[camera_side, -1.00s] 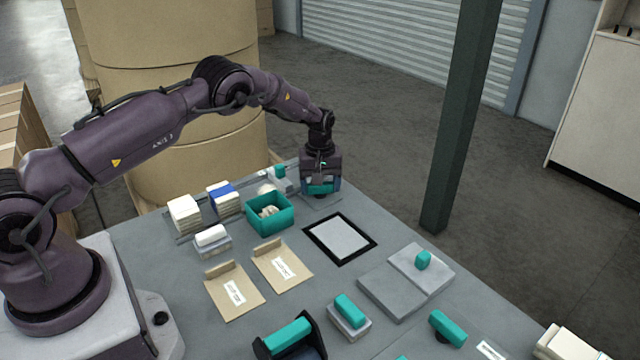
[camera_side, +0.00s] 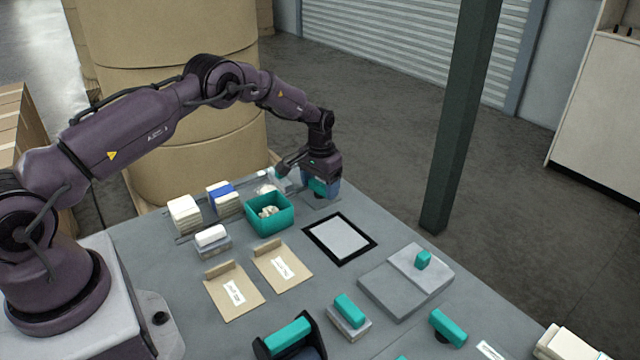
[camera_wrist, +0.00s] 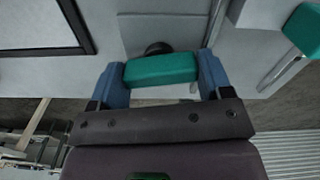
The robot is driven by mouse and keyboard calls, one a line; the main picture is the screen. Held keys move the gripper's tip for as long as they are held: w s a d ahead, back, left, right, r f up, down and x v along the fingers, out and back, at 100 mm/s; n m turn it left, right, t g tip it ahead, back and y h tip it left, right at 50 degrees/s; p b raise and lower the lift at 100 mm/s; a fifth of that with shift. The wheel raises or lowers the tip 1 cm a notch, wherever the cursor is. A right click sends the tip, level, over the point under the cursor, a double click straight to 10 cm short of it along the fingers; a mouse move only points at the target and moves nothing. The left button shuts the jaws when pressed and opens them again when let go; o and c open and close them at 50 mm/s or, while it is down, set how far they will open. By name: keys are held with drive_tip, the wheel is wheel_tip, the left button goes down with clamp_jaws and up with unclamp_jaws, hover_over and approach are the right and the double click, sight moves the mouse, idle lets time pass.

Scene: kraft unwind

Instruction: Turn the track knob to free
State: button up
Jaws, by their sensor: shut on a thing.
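The track knob (camera_wrist: 160,69) is a teal bar on a dark round base, seen between my fingertips in the wrist view. In the side view the knob (camera_side: 318,187) shows as a teal patch under my gripper at the far corner of the table. My gripper (camera_side: 321,190) points down and is shut on the knob. In the wrist view the blue fingers of my gripper (camera_wrist: 160,75) press its two ends. Most of the base and any marks around it are hidden.
A teal bin (camera_side: 270,214) with pale pieces stands left of the gripper. A black-framed grey panel (camera_side: 340,237) lies in front.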

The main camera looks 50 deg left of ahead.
sight(320, 183)
drive_tip(key=shift+m, duration=0.6)
drive_tip(key=o, duration=0.9)
drive_tip(key=shift+r, duration=0.1)
wheel_tip(320, 183, up, 13)
drive_tip(key=shift+f, duration=0.1)
